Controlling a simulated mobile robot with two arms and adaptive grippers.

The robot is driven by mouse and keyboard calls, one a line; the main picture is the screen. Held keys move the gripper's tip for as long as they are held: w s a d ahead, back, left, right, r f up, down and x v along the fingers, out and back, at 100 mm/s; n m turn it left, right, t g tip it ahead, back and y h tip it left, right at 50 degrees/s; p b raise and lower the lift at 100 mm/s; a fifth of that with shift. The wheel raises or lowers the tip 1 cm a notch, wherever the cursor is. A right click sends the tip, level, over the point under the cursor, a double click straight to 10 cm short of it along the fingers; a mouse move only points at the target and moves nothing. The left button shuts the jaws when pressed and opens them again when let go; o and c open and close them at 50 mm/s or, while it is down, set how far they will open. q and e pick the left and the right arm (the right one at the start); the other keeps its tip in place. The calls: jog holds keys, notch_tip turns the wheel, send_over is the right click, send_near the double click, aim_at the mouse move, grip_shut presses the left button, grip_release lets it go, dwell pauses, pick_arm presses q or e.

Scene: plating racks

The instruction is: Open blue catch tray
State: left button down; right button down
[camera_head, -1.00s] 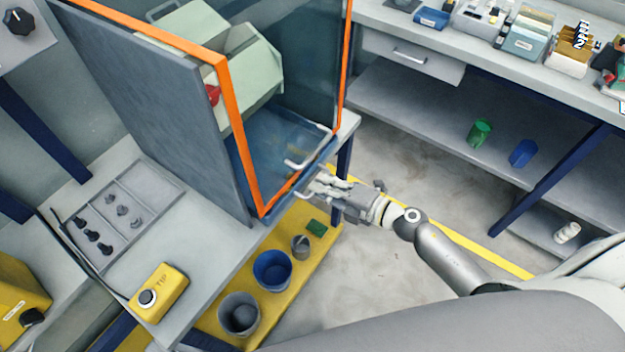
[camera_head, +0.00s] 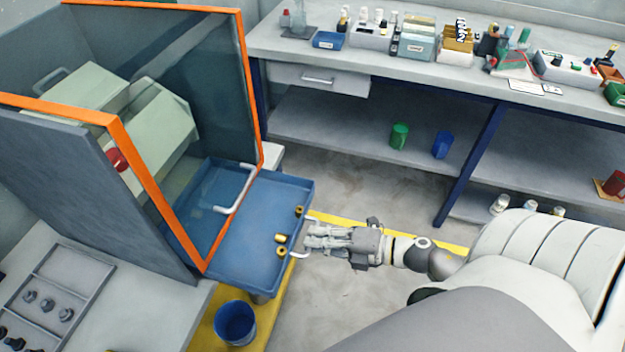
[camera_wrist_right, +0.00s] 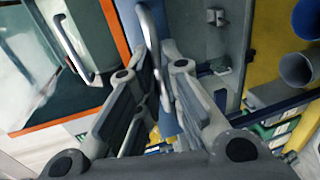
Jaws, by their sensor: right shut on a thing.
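The blue catch tray (camera_head: 255,215) sticks out from under the orange-framed enclosure (camera_head: 150,180), with its front part in the open. A few small brass-coloured pieces (camera_head: 281,251) lie near its front edge. Part of its pale handle (camera_head: 299,255) shows at the front. My right gripper (camera_head: 308,240) is at this front edge, shut on the tray handle. In the right wrist view the fingers (camera_wrist_right: 162,85) close around the pale handle (camera_wrist_right: 150,25); the exact contact is partly hidden by the fingers. My left gripper is not in view.
The enclosure's own white handle (camera_head: 236,190) hangs above the tray. A blue bucket (camera_head: 236,323) stands below on a yellow platform. A back bench (camera_head: 400,65) carries several items, with green and blue cups (camera_head: 399,136) on its shelf. The floor right of the tray is clear.

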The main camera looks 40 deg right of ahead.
jog(key=c, duration=1.8)
grip_release()
jog(key=shift+c, duration=0.2)
jog(key=v, duration=1.2)
jog(key=shift+f, duration=0.1)
